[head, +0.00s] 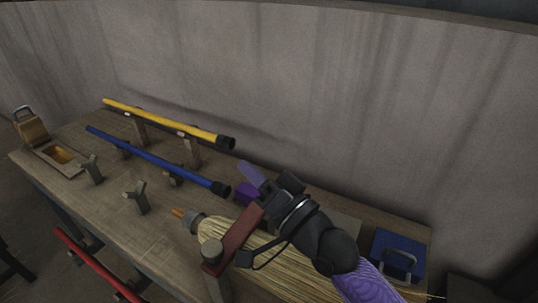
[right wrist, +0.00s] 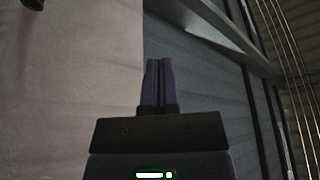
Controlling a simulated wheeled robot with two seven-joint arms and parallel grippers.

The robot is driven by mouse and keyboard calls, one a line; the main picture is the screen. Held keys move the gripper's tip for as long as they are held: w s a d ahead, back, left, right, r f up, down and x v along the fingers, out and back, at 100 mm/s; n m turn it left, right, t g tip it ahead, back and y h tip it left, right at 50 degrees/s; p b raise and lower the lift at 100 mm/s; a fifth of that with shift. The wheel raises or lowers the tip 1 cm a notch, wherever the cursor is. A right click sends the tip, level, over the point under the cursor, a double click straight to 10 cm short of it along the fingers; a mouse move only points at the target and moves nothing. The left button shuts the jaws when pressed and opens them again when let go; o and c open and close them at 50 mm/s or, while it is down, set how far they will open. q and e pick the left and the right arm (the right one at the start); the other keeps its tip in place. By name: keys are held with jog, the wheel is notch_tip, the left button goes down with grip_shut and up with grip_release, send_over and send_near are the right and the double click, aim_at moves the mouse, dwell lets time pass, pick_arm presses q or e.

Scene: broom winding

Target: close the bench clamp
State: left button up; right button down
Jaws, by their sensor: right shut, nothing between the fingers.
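The shut fingers also show in the right wrist view (right wrist: 160,82). My left gripper is not in view.
The wooden bench (head: 107,183) holds a yellow pole (head: 165,122) and a blue pole (head: 155,159) on wooden supports. A blue box (head: 398,250) stands at the right, an open wooden box (head: 60,156) at the left.

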aim_at(224, 256)
pick_arm(q)
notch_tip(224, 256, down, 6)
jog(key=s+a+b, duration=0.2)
jog(key=b, duration=0.4)
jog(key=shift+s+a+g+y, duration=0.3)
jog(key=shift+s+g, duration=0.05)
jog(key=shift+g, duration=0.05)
pick_arm(e)
jog(key=s+a+f+n+g+y, duration=0.2)
jog(key=s+a+f+n+y, duration=0.2)
jog(key=s+f+n, duration=0.3)
notch_tip(224, 256, down, 3)
jog(key=a+n, duration=0.1)
jog(key=n, duration=0.3)
jog(key=shift+s+g+y, duration=0.35)
jog(key=shift+g+y, duration=0.05)
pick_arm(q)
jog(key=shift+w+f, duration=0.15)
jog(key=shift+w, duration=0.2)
pick_arm(e)
jog(key=shift+a+f, duration=0.1)
jog(key=shift+f, duration=0.1)
